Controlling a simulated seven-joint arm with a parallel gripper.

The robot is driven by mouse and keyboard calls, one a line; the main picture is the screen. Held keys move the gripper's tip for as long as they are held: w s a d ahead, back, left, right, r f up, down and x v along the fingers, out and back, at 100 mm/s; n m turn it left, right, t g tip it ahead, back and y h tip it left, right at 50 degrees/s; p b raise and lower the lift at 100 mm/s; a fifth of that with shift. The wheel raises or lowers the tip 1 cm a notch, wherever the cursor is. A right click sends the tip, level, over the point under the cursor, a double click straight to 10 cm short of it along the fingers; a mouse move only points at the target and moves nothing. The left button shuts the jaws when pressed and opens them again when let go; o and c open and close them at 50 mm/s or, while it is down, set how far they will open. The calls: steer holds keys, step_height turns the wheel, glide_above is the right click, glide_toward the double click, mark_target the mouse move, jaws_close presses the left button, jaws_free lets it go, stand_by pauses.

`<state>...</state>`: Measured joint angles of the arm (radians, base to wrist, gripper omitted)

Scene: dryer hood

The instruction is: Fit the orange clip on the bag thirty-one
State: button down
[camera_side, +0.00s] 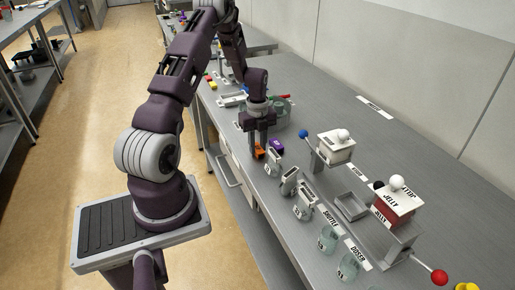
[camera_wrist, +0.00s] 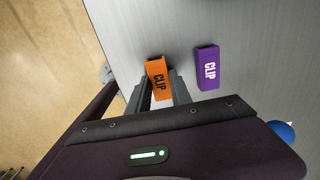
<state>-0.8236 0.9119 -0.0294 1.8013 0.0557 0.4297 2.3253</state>
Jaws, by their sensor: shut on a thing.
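The orange clip (camera_wrist: 157,80), lettered CLIP, is between the fingers of my gripper (camera_wrist: 160,88) in the wrist view. My gripper is shut on it. In the side view my gripper (camera_side: 258,147) points down near the bench's left edge, with the orange clip (camera_side: 260,154) low at its fingertips. I cannot tell whether the clip touches the bench. Several small clear bags or pouches with grey tops stand in a row in front, the nearest to my gripper being one bag (camera_side: 273,161). Their numbers are too small to read, so I cannot tell which is thirty-one.
A purple clip (camera_wrist: 208,68) lies just right of my gripper, also in the side view (camera_side: 277,146). A white-topped dispenser (camera_side: 336,147) with a blue-knobbed lever and a red JELLY dispenser (camera_side: 394,207) stand right. Clear jars (camera_side: 328,240) stand at the front.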

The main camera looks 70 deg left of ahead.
mark_target(291, 172)
step_height(291, 172, up, 9)
steer(key=d+m, duration=0.2)
steer(key=d, duration=0.1)
steer(key=w+d+r+m, duration=0.1)
steer(key=d+m, duration=0.1)
steer(key=d, duration=0.1)
steer(key=d+m, duration=0.2)
steer(key=d, duration=0.2)
steer(key=shift+w+d+r, duration=0.1)
steer(key=shift+w+r, duration=0.2)
steer(key=shift+w, duration=0.05)
steer(key=d+m, duration=0.2)
steer(key=d, duration=0.1)
steer(key=d+r+m, duration=0.1)
steer(key=d+m, duration=0.1)
steer(key=d, duration=0.1)
steer(key=d+m, duration=0.3)
steer(key=shift+s+d+r, duration=0.15)
steer(key=shift+s+r, duration=0.05)
steer(key=shift+d+f+m, duration=0.1)
steer(key=shift+f+m, duration=0.1)
steer(key=shift+m, duration=0.1)
steer(key=shift+f, duration=1.65)
steer(key=shift+f, duration=1)
steer(key=c, duration=1.1)
jaws_free()
steer(key=shift+o, duration=0.3)
